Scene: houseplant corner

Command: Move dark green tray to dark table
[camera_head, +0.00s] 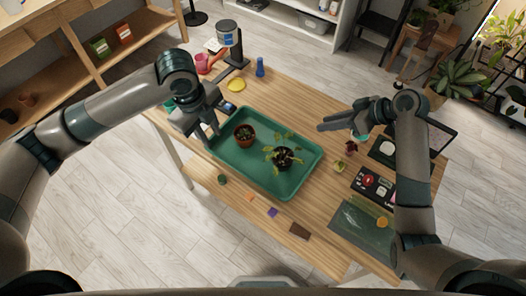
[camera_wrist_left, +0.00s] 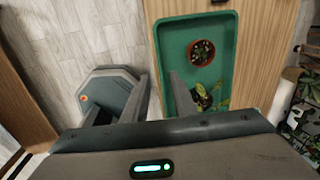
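The dark green tray (camera_head: 290,190) lies on the light wooden table (camera_head: 316,215). It holds a small plant in a brown pot (camera_head: 244,141) and a leafy plant in a dark pot (camera_head: 284,163). My left gripper (camera_head: 208,135) is open at the tray's left end, with one finger close to the rim. In the left wrist view the tray's rim (camera_wrist_left: 232,55) runs beside the right finger; contact cannot be told. My right gripper (camera_head: 322,127) is above the table, right of the tray and apart from it; its finger gap is unclear. I cannot clearly identify a dark table.
Dark furniture (camera_head: 380,25) stands at the back right, beside potted plants (camera_head: 460,78). A dark green mat (camera_head: 362,232), a red-and-black box (camera_head: 372,186) and small loose pieces crowd the wooden table. A wooden shelf (camera_head: 125,60) stands at the left. Floor is clear at front left.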

